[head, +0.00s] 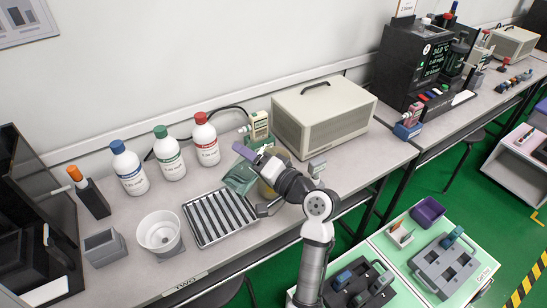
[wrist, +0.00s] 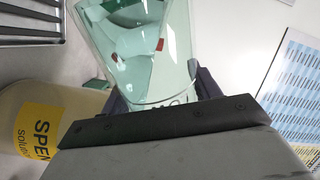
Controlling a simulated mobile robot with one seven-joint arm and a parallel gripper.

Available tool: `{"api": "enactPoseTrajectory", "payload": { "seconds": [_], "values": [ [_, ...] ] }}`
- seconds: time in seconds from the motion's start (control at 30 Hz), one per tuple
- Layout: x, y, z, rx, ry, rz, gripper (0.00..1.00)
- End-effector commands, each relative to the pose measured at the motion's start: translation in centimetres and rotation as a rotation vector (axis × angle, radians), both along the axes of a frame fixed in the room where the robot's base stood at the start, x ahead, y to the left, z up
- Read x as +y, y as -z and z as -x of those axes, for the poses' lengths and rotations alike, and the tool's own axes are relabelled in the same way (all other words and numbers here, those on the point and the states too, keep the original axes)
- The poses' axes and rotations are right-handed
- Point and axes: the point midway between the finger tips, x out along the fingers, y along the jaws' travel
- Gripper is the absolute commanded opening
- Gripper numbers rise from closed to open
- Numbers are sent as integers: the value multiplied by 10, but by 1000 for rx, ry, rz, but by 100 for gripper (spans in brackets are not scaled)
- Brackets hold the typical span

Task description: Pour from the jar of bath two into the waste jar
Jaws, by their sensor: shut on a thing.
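My gripper (head: 250,160) is shut on a clear green-tinted glass jar (head: 239,180), which looks tilted. In the wrist view the same jar (wrist: 150,45) fills the top middle, between the dark jaws; reflections hide whether liquid is in it. The waste jar (wrist: 40,105), pale yellow with a yellow label reading "SPEN… solution", stands left of my gripper in the wrist view. In the head view it shows partly behind my arm, close to the glass jar. I cannot tell whether the two jars touch. My wrist hides much of the waste jar there.
A slatted metal tray (head: 214,245) lies left of the held jar, and a white tub (head: 160,232) stands further left. Three capped bottles (head: 170,154) line the wall. A beige box with a handle (head: 324,118) stands behind. A small yellow-labelled device (head: 259,126) stands near.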

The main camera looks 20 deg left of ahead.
Motion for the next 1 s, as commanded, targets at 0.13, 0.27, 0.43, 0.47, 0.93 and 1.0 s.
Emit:
{"api": "enactPoseTrajectory", "payload": {
  "seconds": [0.13, 0.27, 0.43, 0.47, 0.93, 1.0],
  "values": [
    [0, -2, 0, 17, 0, -9, 23],
    [0, -2, 0, 31, 0, -14, 23],
    [0, -2, -1, 40, 1, -18, 23],
    [0, -2, -1, 40, 1, -18, 23],
    [0, -1, -1, 41, 0, -17, 23],
    [0, -1, -1, 41, 0, -17, 23]
  ]
}}
